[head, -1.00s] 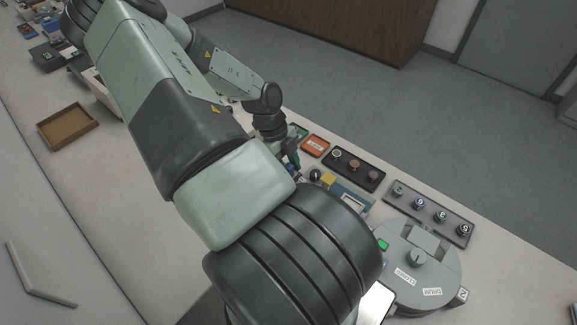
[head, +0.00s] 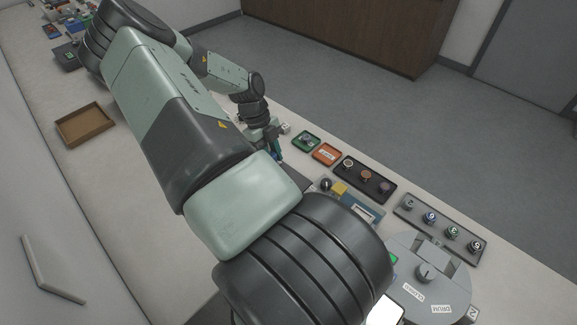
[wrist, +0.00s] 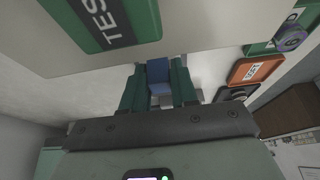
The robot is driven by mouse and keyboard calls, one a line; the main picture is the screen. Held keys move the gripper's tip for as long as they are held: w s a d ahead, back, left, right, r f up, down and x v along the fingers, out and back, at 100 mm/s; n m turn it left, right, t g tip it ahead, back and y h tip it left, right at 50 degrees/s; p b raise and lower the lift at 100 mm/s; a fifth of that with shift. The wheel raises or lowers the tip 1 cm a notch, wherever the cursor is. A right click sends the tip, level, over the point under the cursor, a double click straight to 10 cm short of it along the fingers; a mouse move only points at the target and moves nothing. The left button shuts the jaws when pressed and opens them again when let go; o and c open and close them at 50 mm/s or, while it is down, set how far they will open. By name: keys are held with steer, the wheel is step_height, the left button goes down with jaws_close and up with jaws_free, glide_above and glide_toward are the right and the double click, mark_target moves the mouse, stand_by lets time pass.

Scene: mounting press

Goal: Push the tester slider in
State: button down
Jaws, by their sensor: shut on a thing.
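My gripper (wrist: 158,68) is shut on a small blue block (wrist: 159,76), which sits between its two green fingers in the wrist view. Whether this block is part of the slider cannot be told. A green panel (wrist: 147,24) with a dark label reading "TES" shows ahead of the fingers, at the upper left, apart from them. In the head view my gripper (head: 274,150) is small and partly hidden, beyond my large arm links. The tester cannot be made out clearly there.
A green tray (head: 306,132), an orange tray (head: 315,153) and a black tray with round pieces (head: 343,176) line the table's far edge. The orange tray also shows in the wrist view (wrist: 236,78). A grey drum device (head: 440,270) stands at lower right. A brown tray (head: 62,130) lies left.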

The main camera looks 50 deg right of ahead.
steer(key=shift+w, duration=0.85)
steer(key=c, duration=1)
jaws_free()
steer(key=shift+o, duration=0.2)
steer(key=shift+s, duration=0.1)
steer(key=v, duration=1.1)
